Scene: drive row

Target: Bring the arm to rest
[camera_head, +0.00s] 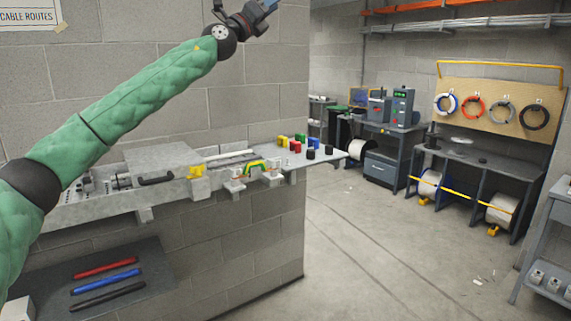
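My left arm, in a green quilted sleeve, enters from the left and slants up across the wall. Its dark wrist ends at the top edge of the picture, where part of my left gripper (266,6) shows. The fingertips are cut off or too small to tell whether they are open or shut. The arm is raised above the wall-mounted bench and apart from everything on it. My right gripper is not in view.
A grey wall bench (150,213) holds a grey lid with a black handle (156,180), a yellow-green handle (254,168) and several coloured blocks (298,140). A lower shelf (150,270) bears red, blue and black rods. Workbenches (480,160) stand at right. The middle floor is clear.

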